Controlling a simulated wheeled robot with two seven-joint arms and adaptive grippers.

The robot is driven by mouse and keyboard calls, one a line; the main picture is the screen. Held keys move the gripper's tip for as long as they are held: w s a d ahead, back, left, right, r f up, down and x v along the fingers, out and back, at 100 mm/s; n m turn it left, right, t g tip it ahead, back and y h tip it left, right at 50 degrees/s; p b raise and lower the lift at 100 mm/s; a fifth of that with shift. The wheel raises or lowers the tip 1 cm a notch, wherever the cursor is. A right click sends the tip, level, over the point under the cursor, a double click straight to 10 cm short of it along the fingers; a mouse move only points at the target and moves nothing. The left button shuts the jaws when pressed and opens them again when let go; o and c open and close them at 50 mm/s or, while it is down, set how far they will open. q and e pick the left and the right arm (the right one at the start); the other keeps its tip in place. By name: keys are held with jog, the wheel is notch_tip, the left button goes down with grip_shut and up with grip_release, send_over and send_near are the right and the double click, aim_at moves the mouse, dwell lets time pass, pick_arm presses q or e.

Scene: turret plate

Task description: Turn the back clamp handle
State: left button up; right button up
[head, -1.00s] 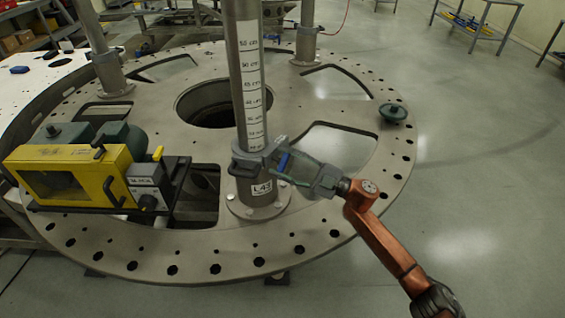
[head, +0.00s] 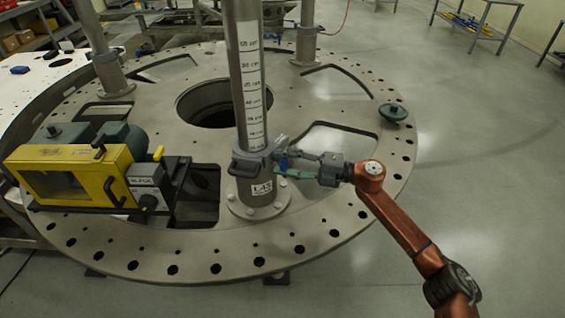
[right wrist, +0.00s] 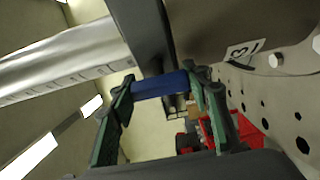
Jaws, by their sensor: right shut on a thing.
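A dark grey clamp (head: 250,160) wraps around the near upright post with the centimetre scale, just above its L43 label. A short blue handle (head: 283,161) sticks out from the clamp's right side. My right gripper (head: 287,163) reaches in from the right and is shut on the blue handle. In the right wrist view the blue handle (right wrist: 160,85) lies across between the two green-sided fingers (right wrist: 162,92), beside the dark clamp arm (right wrist: 148,35). The fingers cover the handle's ends. My left gripper is not in view.
The post (head: 247,80) stands on a large round plate (head: 330,235) with holes and openings. A yellow machine (head: 70,175) sits left of the post. Two more posts with collars (head: 105,57) (head: 306,31) stand farther back. A green knob (head: 393,113) is on the right rim.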

dwell(0.5)
jog(key=o, duration=1.2)
jog(key=shift+c, duration=0.2)
jog(key=s+d, duration=0.2)
jog(key=d, duration=0.9)
jog(key=shift+s+d, duration=0.2)
jog(key=shift+d, duration=0.2)
